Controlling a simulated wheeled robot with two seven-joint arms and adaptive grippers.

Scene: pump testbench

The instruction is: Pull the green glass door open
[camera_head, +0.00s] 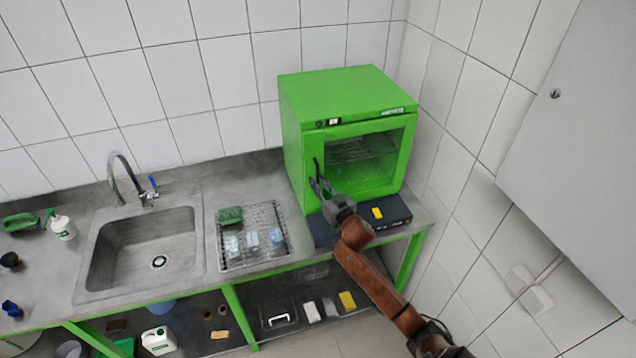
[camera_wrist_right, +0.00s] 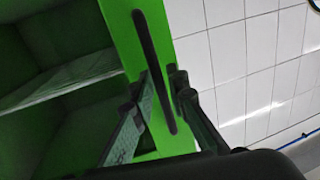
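The green cabinet (camera_head: 345,92) stands on the counter in the corner. Its green-framed glass door (camera_head: 385,150) looks shut in the head view, with wire shelves visible through the glass. A black vertical handle (camera_head: 316,168) is on the door's left edge. It also shows in the right wrist view as a long black bar (camera_wrist_right: 148,45). My right gripper (camera_head: 322,188) is at the handle's lower part. In the right wrist view, its fingers (camera_wrist_right: 162,88) are on either side of the bar, with small gaps; it looks open. My left gripper is not in view.
A dark box (camera_head: 393,209) with a yellow item (camera_head: 377,213) lies under the cabinet's front. A wire rack (camera_head: 270,258) and sink (camera_head: 140,250) are to the left. A grey panel (camera_head: 580,130) hangs at the right.

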